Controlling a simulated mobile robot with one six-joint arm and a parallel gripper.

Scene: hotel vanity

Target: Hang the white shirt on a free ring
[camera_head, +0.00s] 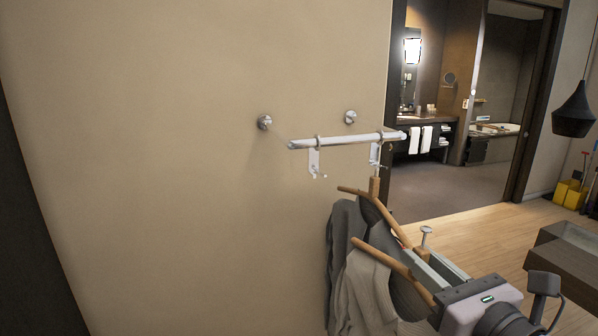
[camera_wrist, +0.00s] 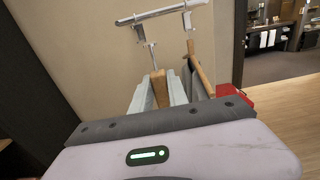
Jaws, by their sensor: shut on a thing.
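My gripper (camera_head: 428,260) is shut on the neck of a wooden hanger (camera_head: 392,264). A wall rail (camera_head: 345,141) carries two rings. The left ring (camera_head: 315,162) is empty; it also shows in the wrist view (camera_wrist: 139,31). The right ring (camera_head: 376,152) bears another wooden hanger with a darker grey garment (camera_head: 342,232). The held hook is below the rail, apart from both rings.
Two round wall knobs (camera_head: 264,122) flank the rail's back. A doorway to a bathroom opens at right, with a dark hanging lamp (camera_head: 573,112) and a dark bench (camera_head: 572,250). A red object (camera_wrist: 236,96) shows right of my gripper.

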